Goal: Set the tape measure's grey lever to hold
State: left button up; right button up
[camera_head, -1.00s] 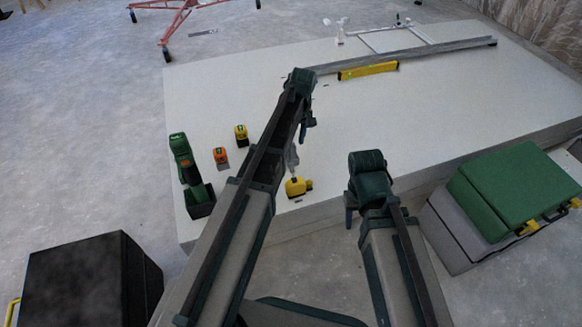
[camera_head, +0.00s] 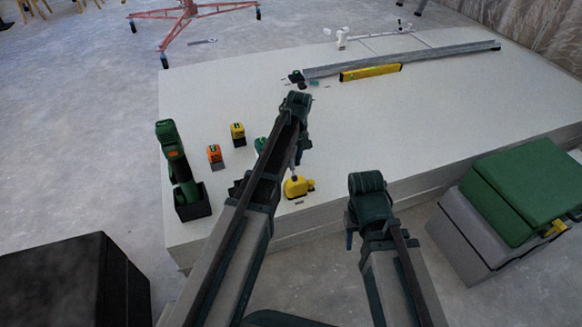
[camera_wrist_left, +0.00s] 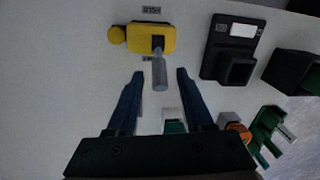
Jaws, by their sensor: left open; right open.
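The tape measure (camera_head: 297,188) is a yellow body near the front edge of the white table. It also shows at the top of the left wrist view (camera_wrist_left: 140,40), with the grey lever (camera_wrist_left: 159,76) standing out from a dark slot toward my gripper. My left gripper (camera_head: 299,160) is over the tape measure, pointing down. In the left wrist view its two fingers (camera_wrist_left: 160,84) are spread and empty, with the lever's end between their tips and a gap on both sides. My right gripper (camera_head: 349,238) is open and empty off the table's front edge.
A green drill (camera_head: 172,150) stands in a black holder at the left, near orange (camera_head: 214,154) and yellow (camera_head: 237,132) tools. A yellow level (camera_head: 371,72) and a long rail (camera_head: 420,57) lie at the back. A green case (camera_head: 525,185) sits at the right. The table's middle is clear.

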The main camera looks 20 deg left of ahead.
pick_arm(q)
grip_shut()
dwell(0.3)
dwell(1.2)
